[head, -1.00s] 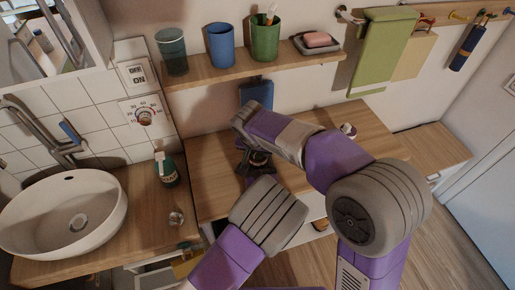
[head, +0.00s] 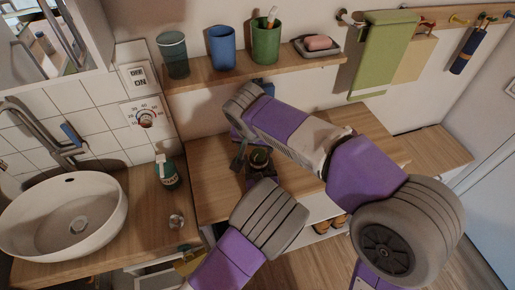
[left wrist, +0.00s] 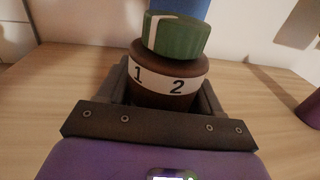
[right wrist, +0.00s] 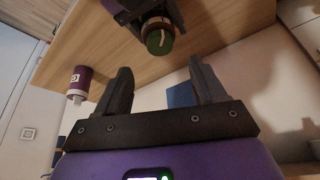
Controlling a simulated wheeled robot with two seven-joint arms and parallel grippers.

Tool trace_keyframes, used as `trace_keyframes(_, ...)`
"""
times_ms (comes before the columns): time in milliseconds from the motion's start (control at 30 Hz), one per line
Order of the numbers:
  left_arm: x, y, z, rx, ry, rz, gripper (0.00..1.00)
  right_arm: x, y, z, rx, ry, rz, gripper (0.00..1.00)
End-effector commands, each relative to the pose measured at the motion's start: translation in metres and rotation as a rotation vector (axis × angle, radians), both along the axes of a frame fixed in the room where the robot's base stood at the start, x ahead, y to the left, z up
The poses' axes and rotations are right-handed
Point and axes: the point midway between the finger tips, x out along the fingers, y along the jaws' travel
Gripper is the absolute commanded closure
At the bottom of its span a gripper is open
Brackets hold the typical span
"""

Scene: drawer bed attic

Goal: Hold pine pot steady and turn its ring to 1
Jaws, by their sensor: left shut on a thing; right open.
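The pine pot (left wrist: 165,92) is a brown round body with a pale band bearing 1 and 2 and a green ridged top (left wrist: 176,36). A white stripe on the top sits near the 1, slightly right of it. My left gripper (left wrist: 165,100) is shut on the brown body, one finger on each side. The pot's green top also shows in the head view (head: 260,156) and the right wrist view (right wrist: 160,40). My right gripper (right wrist: 163,84) is open and empty, apart from the pot; a dark finger of it shows beside the pot in the head view (head: 239,159).
A blue object (left wrist: 180,8) stands behind the pot. A purple container (right wrist: 78,82) with a white label stands on the same wooden top (head: 210,165). A shelf (head: 225,73) with cups runs above. A sink (head: 65,215) and a green bottle (head: 166,170) are at left.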

Motion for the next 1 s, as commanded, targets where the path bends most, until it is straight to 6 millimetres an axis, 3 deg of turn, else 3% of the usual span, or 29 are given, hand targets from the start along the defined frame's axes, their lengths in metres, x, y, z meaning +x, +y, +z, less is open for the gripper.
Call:
trace_keyframes(100,0.000,0.000,0.000,0.000,-0.001,0.000,0.70,-0.008,0.002,0.020,0.002,-0.002,0.001,0.30)
trace_keyframes(300,0.000,0.000,0.000,0.000,-0.001,0.000,0.70,-0.015,0.003,0.037,0.000,-0.001,0.001,0.30)
trace_keyframes(700,0.000,0.000,0.000,0.000,-0.001,0.000,0.70,-0.016,0.003,0.038,-0.001,0.000,0.001,0.30)
trace_keyframes(733,0.000,0.000,0.000,0.000,-0.001,0.000,0.32,-0.016,0.003,0.038,-0.001,0.000,0.001,0.30)
trace_keyframes(900,0.000,0.000,0.000,0.000,-0.001,0.000,0.06,-0.016,0.003,0.038,-0.001,0.000,0.000,0.30)
trace_keyframes(1000,0.000,0.000,0.000,0.000,-0.001,0.000,0.05,-0.016,0.003,0.038,-0.001,0.000,0.000,0.30)
